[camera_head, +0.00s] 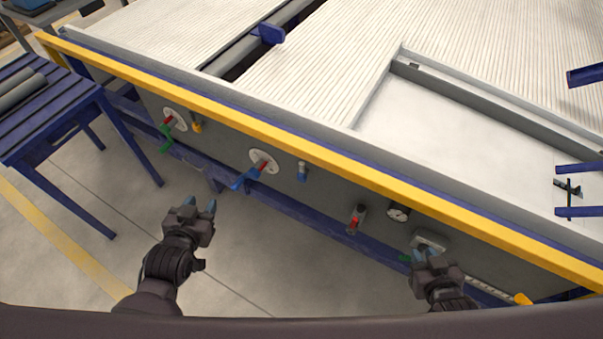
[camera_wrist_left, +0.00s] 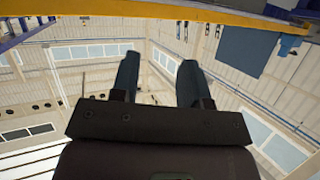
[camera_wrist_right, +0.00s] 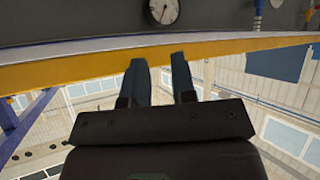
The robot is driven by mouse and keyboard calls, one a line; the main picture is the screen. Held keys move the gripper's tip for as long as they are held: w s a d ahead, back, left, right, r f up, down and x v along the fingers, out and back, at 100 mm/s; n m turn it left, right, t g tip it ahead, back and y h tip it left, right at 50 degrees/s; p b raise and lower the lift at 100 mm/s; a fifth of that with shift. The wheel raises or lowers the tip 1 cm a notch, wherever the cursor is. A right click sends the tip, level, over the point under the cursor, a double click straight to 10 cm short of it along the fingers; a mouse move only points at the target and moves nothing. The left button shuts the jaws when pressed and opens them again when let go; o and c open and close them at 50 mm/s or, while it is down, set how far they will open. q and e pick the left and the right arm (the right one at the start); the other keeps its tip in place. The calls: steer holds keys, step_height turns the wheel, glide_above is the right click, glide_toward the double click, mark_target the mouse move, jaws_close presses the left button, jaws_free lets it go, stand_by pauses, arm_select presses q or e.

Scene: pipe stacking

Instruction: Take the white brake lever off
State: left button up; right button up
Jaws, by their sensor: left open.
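No lever that is plainly white shows; I cannot tell which part is the brake lever. A pale rectangular fitting (camera_head: 428,242) sits low on the machine's side panel, just above my right gripper (camera_head: 427,257), which partly overlaps its lower edge; contact cannot be told. Two round white plates are further left: one with a green handle (camera_head: 166,139), one with a blue handle (camera_head: 246,177). My left gripper (camera_head: 200,206) is open and empty, below and left of the blue handle. My right gripper's fingers (camera_wrist_right: 160,80) are apart with nothing between them.
A red handle (camera_head: 353,225) and a dial gauge (camera_head: 398,214) are on the panel between the grippers. A yellow rail (camera_head: 330,172) runs above the panel, a blue beam (camera_head: 300,217) below. A blue table (camera_head: 50,105) stands left. Open floor lies below my left gripper.

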arm_select(q)
steer(key=w+d+f+m+t+h+b, duration=0.1)
steer(key=w+d+f+m+h+b, duration=0.25)
steer(key=w+d+f+b, duration=0.55)
steer(key=h, duration=0.4)
glide_toward(301, 169)
steer(key=shift+t, duration=0.4)
steer(key=x, duration=0.5)
steer(key=f+x, duration=0.1)
steer(key=x, duration=0.2)
steer(key=shift+w+d+b, duration=0.25)
steer(key=shift+b, duration=0.05)
steer(key=shift+x, duration=1.05)
arm_select(e)
step_height(301, 169, down, 10)
steer(key=g, duration=0.1)
steer(key=shift+s+a+f, duration=0.15)
steer(key=shift+s, duration=0.2)
arm_select(q)
steer(key=shift+r, duration=0.2)
steer(key=shift+a, duration=0.1)
jaws_close()
arm_select(e)
steer(key=shift+s+a+f, duration=0.1)
